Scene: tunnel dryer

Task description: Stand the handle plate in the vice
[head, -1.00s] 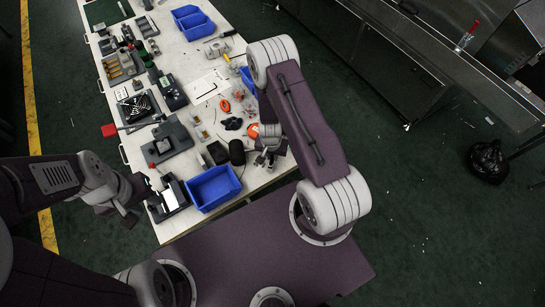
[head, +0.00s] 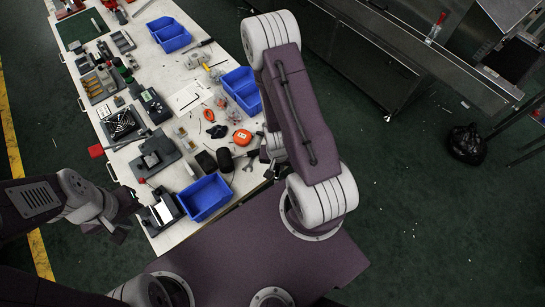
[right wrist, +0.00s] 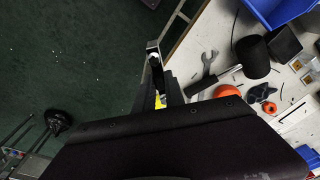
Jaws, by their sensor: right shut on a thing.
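In the right wrist view the gripper (right wrist: 156,62) is shut on a thin dark piece, apparently the handle plate (right wrist: 158,80), seen nearly edge-on and mostly hidden. A yellow patch shows beside it. The likely vice (head: 164,210) is a dark block with a pale part between its sides, at the table's near left corner. My left gripper (head: 124,212) hangs left of that block, apart from the right one; its jaw opening is unclear.
A blue bin (head: 205,197) stands right beside the dark block. An orange tape measure (head: 242,137), a wrench (right wrist: 207,62) and dark cylinders lie near the right gripper. A fixture with a red-knobbed lever (head: 96,151) stands on the left.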

